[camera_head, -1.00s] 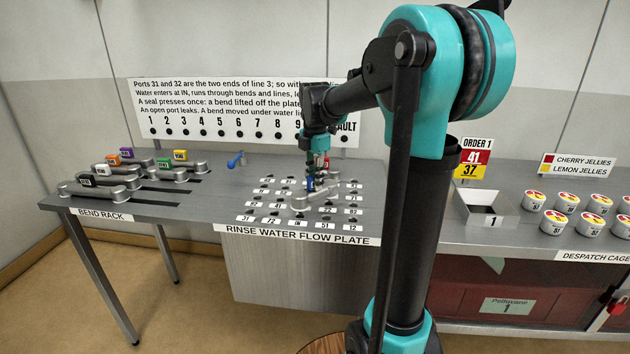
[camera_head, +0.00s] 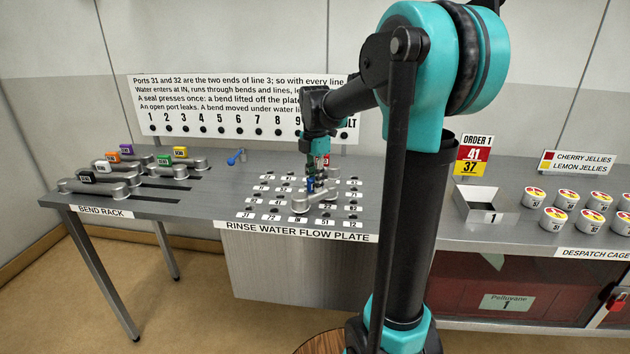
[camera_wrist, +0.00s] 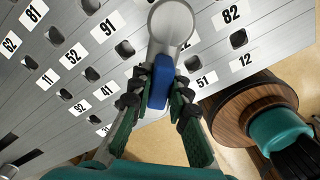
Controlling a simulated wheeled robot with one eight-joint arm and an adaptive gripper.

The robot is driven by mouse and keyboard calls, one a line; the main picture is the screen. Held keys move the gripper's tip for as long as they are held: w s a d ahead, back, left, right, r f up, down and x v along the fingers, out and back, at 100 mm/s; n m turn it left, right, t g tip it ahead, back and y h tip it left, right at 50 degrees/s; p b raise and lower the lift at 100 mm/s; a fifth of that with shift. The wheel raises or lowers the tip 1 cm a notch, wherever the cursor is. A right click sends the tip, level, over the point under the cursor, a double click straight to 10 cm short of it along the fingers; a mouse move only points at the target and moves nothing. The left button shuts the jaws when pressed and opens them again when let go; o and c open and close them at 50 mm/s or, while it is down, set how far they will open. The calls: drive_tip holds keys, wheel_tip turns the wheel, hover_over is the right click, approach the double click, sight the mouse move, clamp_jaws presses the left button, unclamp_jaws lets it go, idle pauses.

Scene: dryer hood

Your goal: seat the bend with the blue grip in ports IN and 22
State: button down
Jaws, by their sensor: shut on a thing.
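The bend with the blue grip (camera_head: 311,186) is a grey metal tube over the front part of the flow plate (camera_head: 262,226). My gripper (camera_head: 313,178) is shut on its blue grip, which shows between the fingers in the wrist view (camera_wrist: 160,92). The bend's rounded far end (camera_wrist: 172,25) covers a spot left of label 82. Its near end in the head view lies just behind the IN label (camera_head: 297,220).
The bend rack (camera_head: 105,212) holds several bends with coloured grips. A white box (camera_head: 486,205) and several jars (camera_head: 555,219) are at the right.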

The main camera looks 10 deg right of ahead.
drive_tip(key=shift+f, duration=0.3)
drive_tip(key=c, duration=1.4)
unclamp_jaws()
drive_tip(key=shift+o, duration=0.2)
wheel_tip(320, 180, up, 12)
drive_tip(key=shift+f, duration=0.1)
wheel_tip(320, 180, up, 8)
idle(0.4)
